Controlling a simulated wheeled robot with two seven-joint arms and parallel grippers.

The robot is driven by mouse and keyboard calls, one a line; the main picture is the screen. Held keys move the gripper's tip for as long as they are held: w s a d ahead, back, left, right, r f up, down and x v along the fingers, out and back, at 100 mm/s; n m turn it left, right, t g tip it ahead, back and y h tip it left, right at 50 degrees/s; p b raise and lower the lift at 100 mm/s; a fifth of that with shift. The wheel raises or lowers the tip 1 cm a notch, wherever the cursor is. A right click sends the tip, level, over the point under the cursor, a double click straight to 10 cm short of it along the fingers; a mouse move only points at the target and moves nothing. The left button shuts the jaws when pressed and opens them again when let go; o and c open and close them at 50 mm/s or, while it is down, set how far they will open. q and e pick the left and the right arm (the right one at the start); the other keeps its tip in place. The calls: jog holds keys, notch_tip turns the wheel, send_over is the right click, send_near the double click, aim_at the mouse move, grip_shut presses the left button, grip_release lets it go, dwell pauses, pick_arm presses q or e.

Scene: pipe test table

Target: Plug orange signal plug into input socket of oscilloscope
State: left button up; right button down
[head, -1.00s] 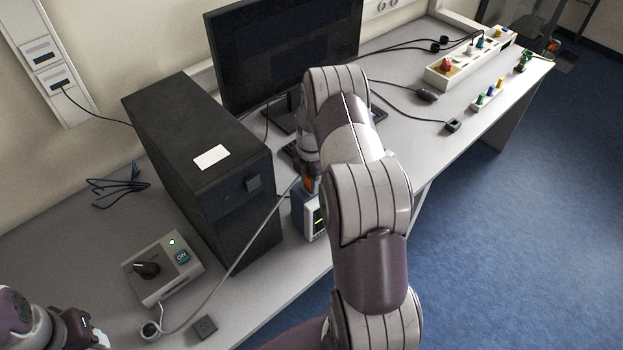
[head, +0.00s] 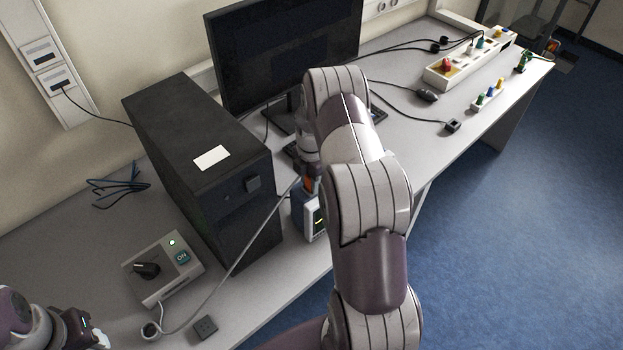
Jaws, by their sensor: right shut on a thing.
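The orange signal plug (head: 308,184) shows as a small orange patch at the end of my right arm, at the top of the oscilloscope. My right gripper (head: 306,176) is shut on it and points down. A grey cable runs from there down to the left. The oscilloscope (head: 312,216) is a small blue and white box with a dark screen, partly hidden by my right arm. Its input socket cannot be made out, nor whether the plug touches it. My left gripper (head: 92,335) is at the lower left corner, partly cut off, its jaws unclear.
A black computer tower (head: 200,160) stands left of the oscilloscope, with a monitor (head: 285,55) behind. A control box (head: 163,268) with a knob and ON button sits front left. A power strip (head: 470,60) and mouse (head: 428,95) lie right. The table's front edge is close to the oscilloscope.

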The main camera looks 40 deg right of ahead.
jog(key=shift+s+a+f, duration=0.1)
jog(key=shift+s+f, duration=0.05)
jog(key=shift+s, duration=0.05)
jog(key=shift+w+r, duration=0.25)
dwell(0.6)
jog(key=shift+f, duration=0.25)
jog(key=shift+s, duration=0.15)
jog(key=shift+s+f, duration=0.2)
dwell(0.7)
jog(key=shift+s+a+f, duration=0.1)
jog(key=shift+f, duration=0.1)
jog(key=shift+r, duration=0.35)
